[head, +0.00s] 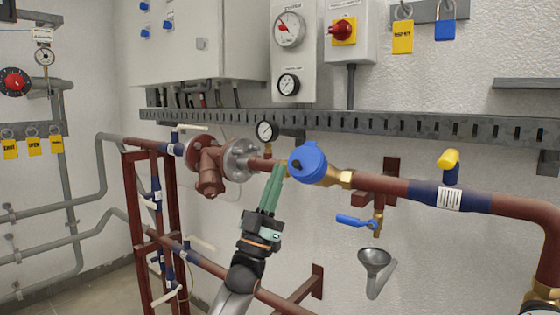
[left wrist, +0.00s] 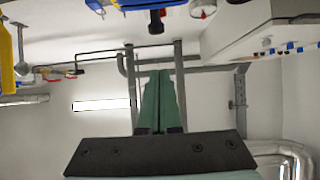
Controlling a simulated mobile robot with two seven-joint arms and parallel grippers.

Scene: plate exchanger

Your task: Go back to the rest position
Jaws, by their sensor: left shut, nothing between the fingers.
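My left gripper (head: 279,170) is raised in front of the pipework, its green fingers pointing up with the tips together and nothing between them. In the head view the tips overlap the pipe just left of the blue round meter (head: 307,161); I cannot tell whether they touch it. The left wrist view also shows the shut green fingers (left wrist: 158,78), with empty space around them. My right gripper is in neither view.
A red-brown pipe (head: 390,184) runs across the wall, with a flanged strainer (head: 209,163) on the left and a yellow-handled valve (head: 449,165) on the right. A blue-handled tap (head: 356,221) hangs above a grey funnel (head: 375,262). A red frame (head: 138,238) stands left.

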